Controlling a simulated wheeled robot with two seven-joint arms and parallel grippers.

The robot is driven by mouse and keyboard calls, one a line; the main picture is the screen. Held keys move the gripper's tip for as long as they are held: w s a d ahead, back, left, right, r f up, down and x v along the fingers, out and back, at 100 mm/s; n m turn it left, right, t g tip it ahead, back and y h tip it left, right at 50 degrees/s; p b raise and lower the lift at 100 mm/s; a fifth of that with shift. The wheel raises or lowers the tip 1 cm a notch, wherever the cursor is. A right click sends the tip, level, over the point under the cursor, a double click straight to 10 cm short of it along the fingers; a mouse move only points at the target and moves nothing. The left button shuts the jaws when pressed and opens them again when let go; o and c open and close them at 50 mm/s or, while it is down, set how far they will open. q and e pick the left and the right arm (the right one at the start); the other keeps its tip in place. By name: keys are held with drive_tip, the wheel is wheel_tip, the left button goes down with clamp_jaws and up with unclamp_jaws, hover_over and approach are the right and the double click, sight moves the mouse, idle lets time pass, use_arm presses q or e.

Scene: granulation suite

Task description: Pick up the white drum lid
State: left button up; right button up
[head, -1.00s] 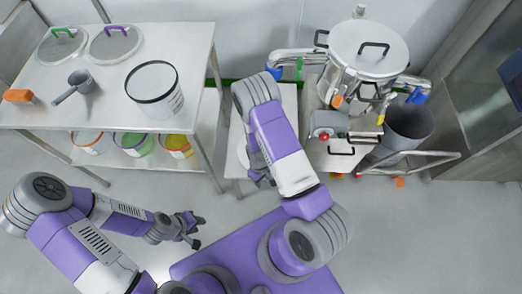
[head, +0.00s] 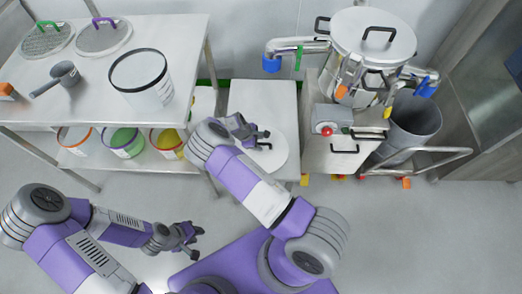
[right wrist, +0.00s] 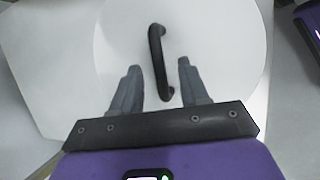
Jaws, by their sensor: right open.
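The white drum lid (head: 270,160) lies flat on a low white stand between the long table and the steel machine. It is a round disc with a dark bar handle, and my right arm partly covers it in the head view. In the right wrist view the lid (right wrist: 215,45) fills the middle, with its black handle (right wrist: 158,62) upright in the picture. My right gripper (right wrist: 158,75) is open above the lid, with the near end of the handle between its fingers in the picture; contact cannot be told. My left gripper (head: 192,240) is empty over the floor, its fingers apart.
The long steel table (head: 110,100) on the left holds a white bucket (head: 150,95), a grey scoop (head: 62,75) and two mesh lids with green and purple handles. Coloured buckets stand on its lower shelf. The steel machine (head: 370,50) and a grey bin (head: 412,125) stand at the right.

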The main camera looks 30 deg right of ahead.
drive_tip(key=shift+d+f, duration=0.25)
drive_tip(key=shift+f, duration=0.2)
clamp_jaws()
